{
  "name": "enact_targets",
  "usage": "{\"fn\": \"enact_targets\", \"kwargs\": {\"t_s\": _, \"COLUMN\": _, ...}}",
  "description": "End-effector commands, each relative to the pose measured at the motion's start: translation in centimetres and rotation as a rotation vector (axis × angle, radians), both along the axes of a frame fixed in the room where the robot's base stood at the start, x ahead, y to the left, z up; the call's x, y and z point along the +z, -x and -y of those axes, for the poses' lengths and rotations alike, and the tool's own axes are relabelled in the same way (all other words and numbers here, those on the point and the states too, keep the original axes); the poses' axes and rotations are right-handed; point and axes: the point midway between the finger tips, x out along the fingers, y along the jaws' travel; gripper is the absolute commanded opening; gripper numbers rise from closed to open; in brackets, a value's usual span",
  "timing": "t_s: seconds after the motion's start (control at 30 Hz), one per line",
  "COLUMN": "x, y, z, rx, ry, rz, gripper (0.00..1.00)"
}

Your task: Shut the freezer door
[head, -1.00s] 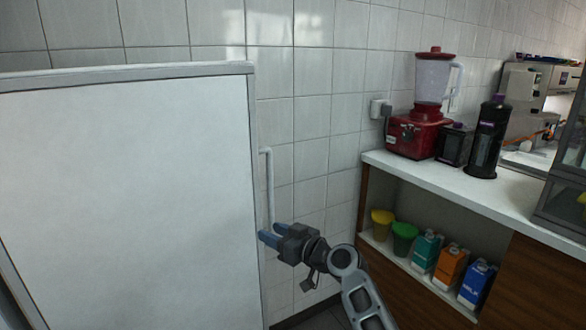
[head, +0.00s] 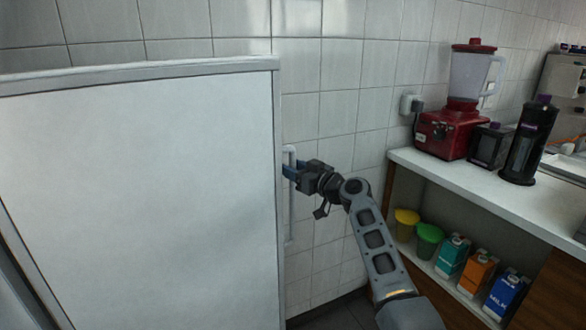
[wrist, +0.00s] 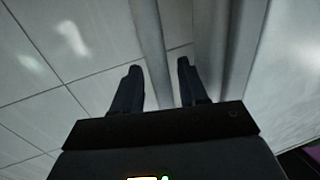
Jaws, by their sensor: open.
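The freezer door (head: 140,190) is a large white panel with a grey rim, filling the left of the head view; it stands open. Its pale vertical handle (head: 291,222) shows just past the door's right edge. My gripper (head: 287,172) is at the upper part of the handle, beside the door edge. In the wrist view my gripper (wrist: 159,67) has its two dark fingers apart, with a grey bar (wrist: 149,35), seemingly the handle, running between them. Whether either finger touches the bar I cannot tell. The door's edge (wrist: 212,40) lies to the right.
A tiled wall (head: 340,110) is behind the door and arm. To the right, a white counter (head: 480,180) holds a red blender (head: 445,130) and dark containers, with cups and cartons on the shelf below. A narrow strip of floor shows between door and counter.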

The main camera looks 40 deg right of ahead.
Motion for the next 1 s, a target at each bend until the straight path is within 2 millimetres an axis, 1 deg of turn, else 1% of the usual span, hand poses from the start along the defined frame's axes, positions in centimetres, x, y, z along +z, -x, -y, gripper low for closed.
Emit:
{"fn": "enact_targets", "kwargs": {"t_s": 0.1, "x": -0.04, "y": -0.36, "z": -0.05, "rx": 0.000, "ry": 0.000, "rz": -0.001, "gripper": 0.43}}
{"fn": "enact_targets", "kwargs": {"t_s": 0.3, "x": -0.05, "y": -0.37, "z": -0.06, "rx": 0.000, "ry": 0.000, "rz": -0.001, "gripper": 0.43}}
{"fn": "enact_targets", "kwargs": {"t_s": 0.37, "x": -0.05, "y": -0.36, "z": -0.06, "rx": 0.000, "ry": 0.000, "rz": -0.001, "gripper": 0.38}}
{"fn": "enact_targets", "kwargs": {"t_s": 0.77, "x": -0.04, "y": -0.34, "z": -0.06, "rx": 0.000, "ry": 0.000, "rz": -0.001, "gripper": 0.00}}
{"fn": "enact_targets", "kwargs": {"t_s": 1.0, "x": -0.05, "y": -0.34, "z": -0.06, "rx": 0.000, "ry": 0.000, "rz": -0.001, "gripper": 0.00}}
